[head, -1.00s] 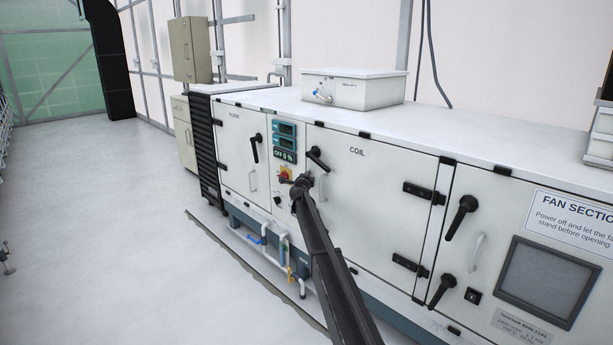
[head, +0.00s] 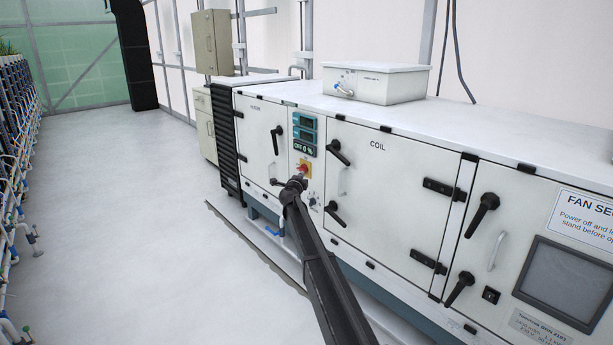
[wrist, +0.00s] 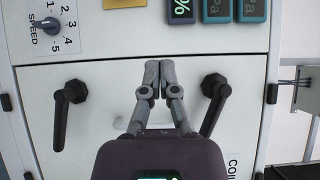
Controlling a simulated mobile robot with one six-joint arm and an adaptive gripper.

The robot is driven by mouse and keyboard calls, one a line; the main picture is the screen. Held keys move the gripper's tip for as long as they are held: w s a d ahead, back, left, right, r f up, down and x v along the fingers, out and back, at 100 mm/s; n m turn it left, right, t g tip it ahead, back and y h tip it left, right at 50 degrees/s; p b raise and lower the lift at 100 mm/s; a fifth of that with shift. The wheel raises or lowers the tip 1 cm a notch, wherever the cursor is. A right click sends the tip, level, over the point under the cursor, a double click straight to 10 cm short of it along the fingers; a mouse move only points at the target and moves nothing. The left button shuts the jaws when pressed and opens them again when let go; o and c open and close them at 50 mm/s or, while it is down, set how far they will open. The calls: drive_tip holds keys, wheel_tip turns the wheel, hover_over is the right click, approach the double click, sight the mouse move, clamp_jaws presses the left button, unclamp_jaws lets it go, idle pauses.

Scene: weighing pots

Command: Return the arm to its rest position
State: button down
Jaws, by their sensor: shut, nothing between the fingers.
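My gripper (wrist: 152,72) shows in the wrist view with its two grey fingers together and nothing between them. It is in front of the white COIL door (wrist: 110,115), between two black door handles (wrist: 70,105). I cannot tell the exact gap to the door. In the head view my arm reaches up from the lower edge, and its dark end is just below the red and yellow switch (head: 304,168) on the control panel. The fingers are hard to make out there.
The long white air unit (head: 385,190) fills the right side, with black handles and hinges sticking out. A white box (head: 378,84) stands on top. Pipes and plants (head: 20,170) line the left. The pale floor (head: 130,200) between is clear.

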idle(0.3)
drive_tip(key=s+d+f+n+g+y, duration=0.1)
drive_tip(key=s+d+f+n+g, duration=0.75)
drive_tip(key=s, duration=1.25)
drive_tip(key=s+d+f+n+g+y, duration=0.1)
drive_tip(key=s+d+f+n+g, duration=0.35)
drive_tip(key=s+d, duration=1.15)
drive_tip(key=s+d+f+n+g, duration=0.45)
drive_tip(key=s+f+n, duration=0.2)
drive_tip(key=s, duration=1.95)
wheel_tip(320, 180, up, 39)
drive_tip(key=p, duration=3.8)
drive_tip(key=shift+w+a+y, duration=0.2)
drive_tip(key=shift+a+y, duration=0.1)
drive_tip(key=shift+a, duration=0.05)
drive_tip(key=shift+f, duration=0.1)
